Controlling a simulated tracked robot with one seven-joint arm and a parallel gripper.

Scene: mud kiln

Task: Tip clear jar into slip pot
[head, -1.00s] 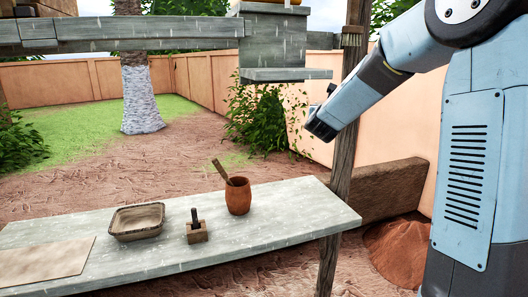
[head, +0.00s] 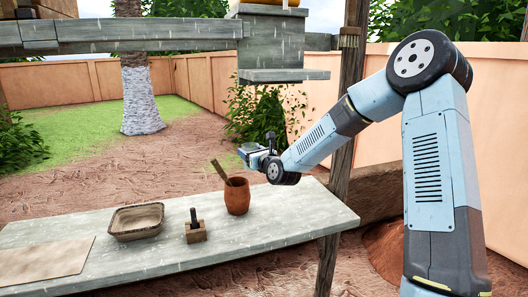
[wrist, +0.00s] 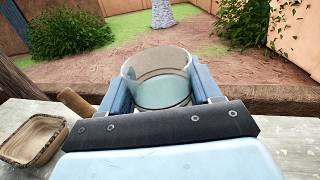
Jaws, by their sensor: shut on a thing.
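My gripper (head: 250,150) is shut on a clear jar (wrist: 158,78), which sits between its two fingers in the wrist view. The jar is see-through with a dark ring around it and a pale bluish lower part; I cannot tell what it holds. The jar looks about upright. The slip pot (head: 238,199) is a reddish-brown clay pot on the bench, with a wooden stick (head: 220,172) leaning out of it. In the head view my gripper is above the pot and slightly to its right. In the wrist view the pot's body is hidden; a wooden handle (wrist: 75,101) shows left of my gripper.
The pale bench (head: 285,218) also holds a shallow basin (head: 136,222), a small block with a dark peg (head: 195,228) and a flat board (head: 42,262). A wooden post (head: 331,240) stands at the bench's right end. A grey beam (head: 120,35) crosses above.

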